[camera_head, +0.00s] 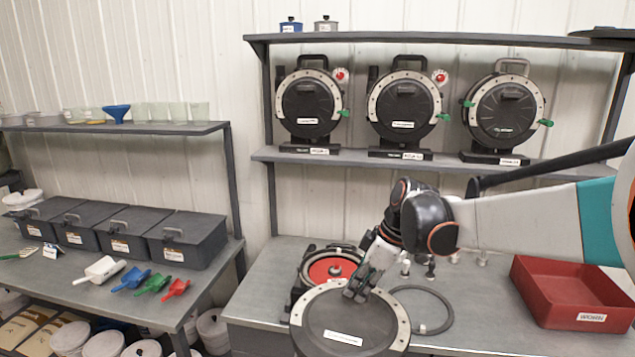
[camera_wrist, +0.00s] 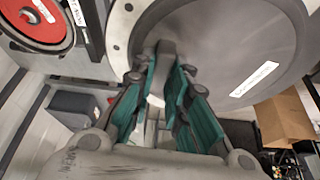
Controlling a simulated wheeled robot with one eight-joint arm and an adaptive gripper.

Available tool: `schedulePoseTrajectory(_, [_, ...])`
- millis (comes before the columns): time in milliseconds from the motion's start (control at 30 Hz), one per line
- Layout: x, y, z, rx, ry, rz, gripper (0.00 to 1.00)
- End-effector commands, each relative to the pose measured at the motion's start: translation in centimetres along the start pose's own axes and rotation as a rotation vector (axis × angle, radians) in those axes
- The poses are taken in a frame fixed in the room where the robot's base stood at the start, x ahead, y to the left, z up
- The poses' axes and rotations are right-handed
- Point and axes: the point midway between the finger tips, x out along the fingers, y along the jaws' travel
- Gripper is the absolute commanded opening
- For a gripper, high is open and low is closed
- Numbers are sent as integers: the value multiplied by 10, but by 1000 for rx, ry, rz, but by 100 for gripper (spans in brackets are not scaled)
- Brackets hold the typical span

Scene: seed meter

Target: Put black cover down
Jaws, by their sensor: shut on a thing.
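The black cover (camera_head: 345,325) is a round dark disc with a grey rim and a white label. In the head view it is at the bottom centre, in front of the seed meter. My gripper (camera_head: 358,288) is shut on the cover near its top edge. In the wrist view the cover (camera_wrist: 225,45) fills the upper right, and the green-padded fingers of my gripper (camera_wrist: 168,90) close on a grey tab at its face. The opened seed meter (camera_head: 333,268) with a red disc lies on the workbench behind the cover. I cannot tell whether the cover touches the bench.
A black ring (camera_head: 440,312) lies on the workbench right of the cover. A red bin (camera_head: 572,292) stands at the right. Several small metal parts (camera_head: 428,262) stand behind. Closed seed meters (camera_head: 405,108) sit on the shelf above. Bare bench (camera_head: 490,300) shows between ring and bin.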

Motion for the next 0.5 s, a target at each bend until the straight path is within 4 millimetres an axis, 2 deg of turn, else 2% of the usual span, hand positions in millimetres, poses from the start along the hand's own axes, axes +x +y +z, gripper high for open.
schedulePoseTrajectory(367, [58, 8, 53, 307, -1, 127, 0])
schedulePoseTrajectory(500, [90, 11, 85, 496, 0, 207, 0])
